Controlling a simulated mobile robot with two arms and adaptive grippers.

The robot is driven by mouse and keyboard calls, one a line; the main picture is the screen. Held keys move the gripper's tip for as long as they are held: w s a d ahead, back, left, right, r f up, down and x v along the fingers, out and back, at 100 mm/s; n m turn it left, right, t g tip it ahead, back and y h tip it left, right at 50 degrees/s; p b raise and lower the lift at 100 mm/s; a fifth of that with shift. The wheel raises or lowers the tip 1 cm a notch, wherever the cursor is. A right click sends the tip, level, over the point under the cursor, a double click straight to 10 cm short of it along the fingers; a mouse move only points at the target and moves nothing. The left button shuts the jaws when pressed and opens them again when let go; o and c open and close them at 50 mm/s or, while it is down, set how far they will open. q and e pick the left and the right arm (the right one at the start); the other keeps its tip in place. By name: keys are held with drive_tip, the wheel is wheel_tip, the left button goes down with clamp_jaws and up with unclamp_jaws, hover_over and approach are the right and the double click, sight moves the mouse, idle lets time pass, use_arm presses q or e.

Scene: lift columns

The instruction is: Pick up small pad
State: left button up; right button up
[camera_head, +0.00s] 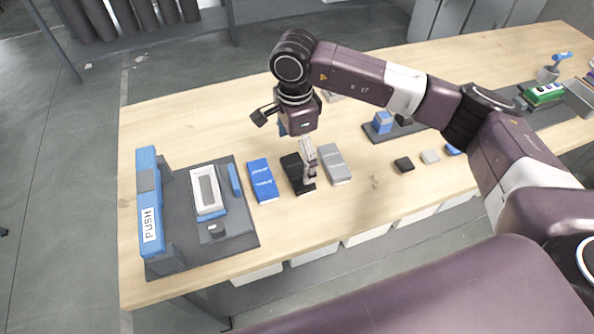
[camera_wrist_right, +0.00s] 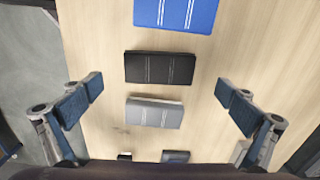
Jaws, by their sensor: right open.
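Three small pads lie in a row on the wooden table in the head view: black (camera_head: 403,165), grey (camera_head: 430,156) and blue (camera_head: 452,149). Three larger pads lie left of them: blue (camera_head: 262,181), black (camera_head: 290,164) and grey (camera_head: 335,165). My right gripper (camera_head: 308,163) hangs above the larger black and grey pads, pointing down. The right wrist view shows its fingers (camera_wrist_right: 160,106) wide apart with nothing held; the larger grey pad (camera_wrist_right: 154,113) and black pad (camera_wrist_right: 160,67) show between and beyond them. My left gripper is out of view.
A dark mat (camera_head: 242,238) at the left holds a grey frame (camera_head: 206,190) and a blue PUSH press (camera_head: 148,205). Another dark tray (camera_head: 405,134) with a blue block stands behind the small pads. White bins (camera_head: 367,236) sit below the table's front edge.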

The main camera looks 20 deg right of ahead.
sight(297, 170)
drive_tip(key=f, duration=0.1)
drive_tip(key=f+p, duration=0.1)
drive_tip(key=f, duration=0.1)
drive_tip(key=f+p, duration=0.1)
drive_tip(key=shift+d+f, duration=0.25)
drive_tip(key=shift+f, duration=0.45)
drive_tip(key=c, duration=1.2)
drive_tip(key=shift+o, duration=0.2)
drive_tip(key=shift+r, duration=0.15)
